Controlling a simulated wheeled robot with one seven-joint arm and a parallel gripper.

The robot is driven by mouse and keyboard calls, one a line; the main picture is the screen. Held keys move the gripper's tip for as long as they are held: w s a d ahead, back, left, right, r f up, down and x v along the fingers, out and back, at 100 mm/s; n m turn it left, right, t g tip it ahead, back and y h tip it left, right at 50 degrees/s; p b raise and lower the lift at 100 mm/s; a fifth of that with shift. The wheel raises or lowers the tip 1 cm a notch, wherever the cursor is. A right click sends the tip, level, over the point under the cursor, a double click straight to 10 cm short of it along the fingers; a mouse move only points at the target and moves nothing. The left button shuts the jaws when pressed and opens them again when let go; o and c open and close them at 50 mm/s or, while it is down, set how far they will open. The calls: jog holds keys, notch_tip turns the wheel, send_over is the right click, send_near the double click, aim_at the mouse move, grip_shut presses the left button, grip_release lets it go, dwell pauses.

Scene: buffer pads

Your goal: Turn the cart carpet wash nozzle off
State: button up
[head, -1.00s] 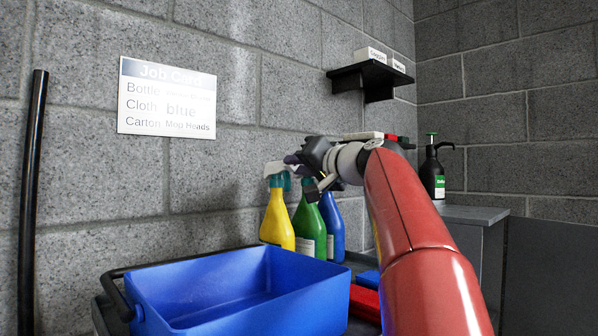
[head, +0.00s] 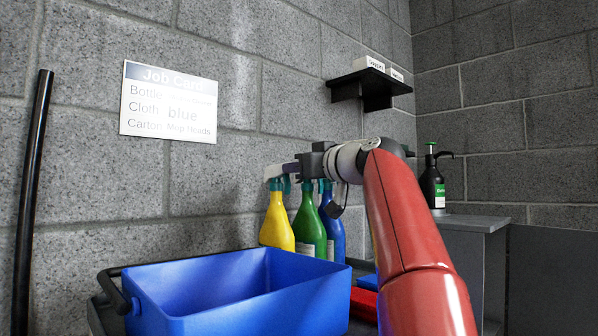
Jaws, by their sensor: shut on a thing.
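Three spray bottles stand in a row behind the blue bin: a yellow bottle (head: 277,222), a green bottle (head: 309,227) and a blue bottle (head: 333,232). Their labels are too small or hidden to read, so I cannot tell which is the carpet wash. The yellow bottle's white and teal spray head (head: 273,172) shows partly. The green bottle's spray head is mostly hidden by my gripper. My gripper (head: 291,170) points left at spray-head height, above the green bottle and beside the yellow one's head. It is shut on a spray nozzle; which bottle's is unclear.
The blue bin (head: 215,305) fills the cart's front. Red and blue folded items (head: 362,303) lie to its right. A job card (head: 168,102) and a black shelf (head: 368,85) hang on the wall. A black pump bottle (head: 432,185) stands on the grey cabinet (head: 470,222).

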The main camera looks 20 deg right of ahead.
jog(key=o, duration=0.5)
jog(key=shift+o, duration=0.2)
jog(key=shift+s, duration=0.1)
jog(key=b+v, duration=0.2)
jog(key=v, duration=0.5)
jog(key=shift+b, duration=0.3)
